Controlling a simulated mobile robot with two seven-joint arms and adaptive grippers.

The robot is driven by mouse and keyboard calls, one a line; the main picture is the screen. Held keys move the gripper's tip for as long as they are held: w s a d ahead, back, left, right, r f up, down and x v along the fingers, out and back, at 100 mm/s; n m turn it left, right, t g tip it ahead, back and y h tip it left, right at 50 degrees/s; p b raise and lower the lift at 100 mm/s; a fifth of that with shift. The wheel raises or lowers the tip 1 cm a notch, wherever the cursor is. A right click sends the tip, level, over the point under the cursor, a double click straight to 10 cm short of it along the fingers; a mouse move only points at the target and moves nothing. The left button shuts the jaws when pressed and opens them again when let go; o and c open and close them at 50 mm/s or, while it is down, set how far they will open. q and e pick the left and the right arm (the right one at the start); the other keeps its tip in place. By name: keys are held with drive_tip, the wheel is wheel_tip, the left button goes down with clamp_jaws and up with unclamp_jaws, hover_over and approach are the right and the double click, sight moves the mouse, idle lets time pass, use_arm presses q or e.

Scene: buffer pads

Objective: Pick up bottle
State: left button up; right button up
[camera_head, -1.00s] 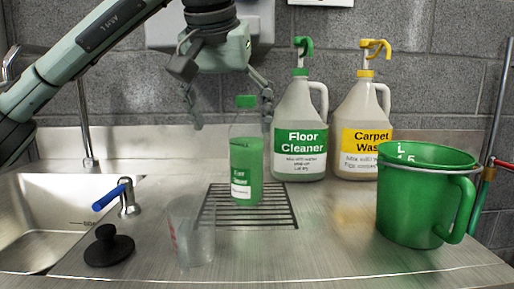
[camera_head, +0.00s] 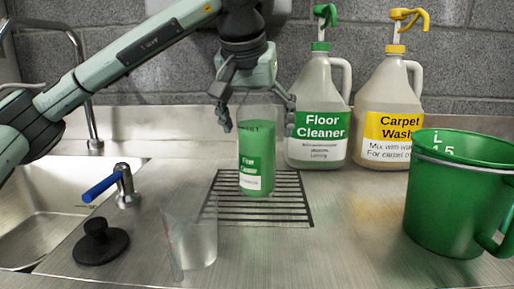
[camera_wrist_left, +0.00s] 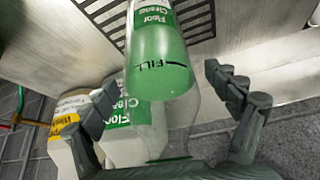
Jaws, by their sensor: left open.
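The bottle (camera_head: 257,165) is clear with green liquid and a green-and-white label. It stands upright on the dark drain grate in the head view. My left gripper (camera_head: 256,118) is open above it, with one finger on each side of its upper part and the palm hiding the cap. In the left wrist view the bottle (camera_wrist_left: 160,60), with a FILL mark, lies between the open fingers of the left gripper (camera_wrist_left: 163,88). Gaps show between the fingers and the bottle there. My right gripper is not in view.
The floor cleaner jug (camera_head: 318,105) and carpet wash jug (camera_head: 388,110) stand behind, to the right. A green measuring jug (camera_head: 445,205) is at the right edge. A clear beaker (camera_head: 192,240), black plug (camera_head: 100,243), blue-handled tap (camera_head: 118,185) and sink (camera_head: 50,215) are to the left.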

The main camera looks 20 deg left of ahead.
use_arm(q)
drive_tip(key=c, duration=1.8)
drive_tip(key=shift+w+r, duration=0.1)
drive_tip(key=shift+c, duration=0.5)
